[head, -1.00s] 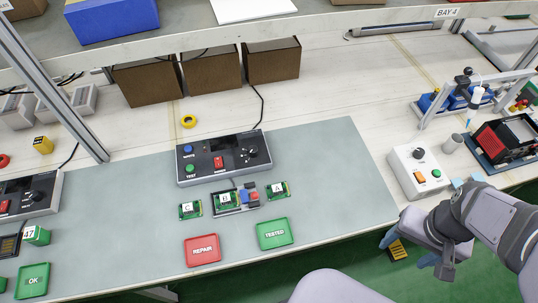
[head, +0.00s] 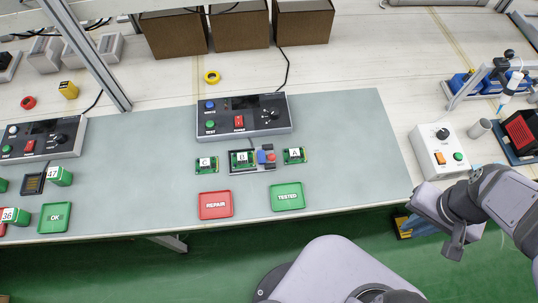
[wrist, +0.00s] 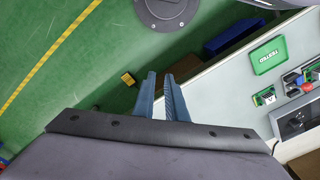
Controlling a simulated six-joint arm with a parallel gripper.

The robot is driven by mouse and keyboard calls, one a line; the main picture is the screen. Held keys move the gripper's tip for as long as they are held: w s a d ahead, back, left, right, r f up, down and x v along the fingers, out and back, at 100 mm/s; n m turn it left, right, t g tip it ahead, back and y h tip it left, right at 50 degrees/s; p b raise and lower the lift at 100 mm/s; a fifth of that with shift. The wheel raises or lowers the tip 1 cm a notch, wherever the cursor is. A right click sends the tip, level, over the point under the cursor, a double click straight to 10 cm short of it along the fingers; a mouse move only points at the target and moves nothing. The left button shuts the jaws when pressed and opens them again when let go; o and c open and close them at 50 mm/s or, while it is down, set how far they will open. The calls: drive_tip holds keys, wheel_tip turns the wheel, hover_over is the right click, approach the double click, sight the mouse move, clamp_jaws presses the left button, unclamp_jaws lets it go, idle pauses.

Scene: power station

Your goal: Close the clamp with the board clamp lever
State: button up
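The board clamp fixture (head: 236,171) sits in the middle of the grey mat, with green board B (head: 242,159) in it. At its right end are a blue part (head: 261,156) and a red part (head: 271,157); I cannot tell which is the lever or whether the clamp is open.
Board C (head: 207,165) and board A (head: 295,156) flank the fixture. The tester (head: 243,116) stands behind it. The red REPAIR tray (head: 215,211) and green TESTED tray (head: 287,203) lie in front. A white control box (head: 440,155) stands at right. The mat's right part is clear.

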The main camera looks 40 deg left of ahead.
drive_tip(key=shift+a, duration=0.45)
clamp_jaws()
drive_tip(key=s+a+f+n, duration=0.1)
drive_tip(key=s+a+n, duration=0.3)
drive_tip(key=a, duration=0.5)
drive_tip(key=s+a+f+n+h, duration=0.1)
drive_tip(key=s+a+f+n, duration=0.15)
drive_tip(key=a+n, duration=0.55)
drive_tip(key=s+a+f+n, duration=0.1)
drive_tip(key=s+a+n, duration=0.25)
drive_tip(key=a, duration=0.75)
drive_tip(key=a+r+n, duration=0.4)
drive_tip(key=n, duration=0.7)
drive_tip(key=a+r+n+t, duration=0.1)
drive_tip(key=a+r+n, duration=0.3)
drive_tip(key=n, duration=0.7)
drive_tip(key=shift+w+a+r+n+b, duration=0.15)
drive_tip(key=shift+w+a+n+b, duration=0.25)
drive_tip(key=shift+a, duration=0.4)
